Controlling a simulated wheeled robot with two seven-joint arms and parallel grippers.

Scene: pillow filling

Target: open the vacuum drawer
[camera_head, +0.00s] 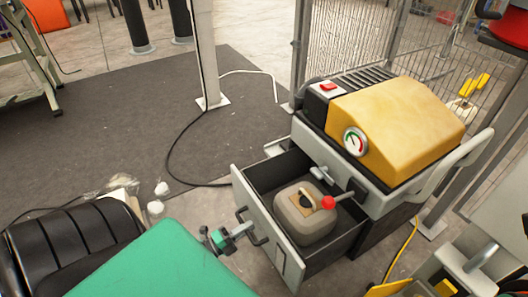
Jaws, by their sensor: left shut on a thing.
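The vacuum machine has a yellow housing (400,125) with a round gauge (355,141) and a red switch (328,87). Its drawer (262,228) stands pulled out toward the lower left, with its dark inside showing. A beige-grey rounded block (304,220) with a small wooden grip sits in the drawer. A dark bar handle (254,232) is on the drawer's front panel. My left gripper (239,231) reaches in from the left and is shut on this handle; the fingertips are small and partly hidden. My right gripper is not in view.
A lever with a red ball knob (328,203) reaches over the drawer. A green surface (160,266) fills the lower left foreground. A white post (205,55) and wire fencing (425,40) stand behind.

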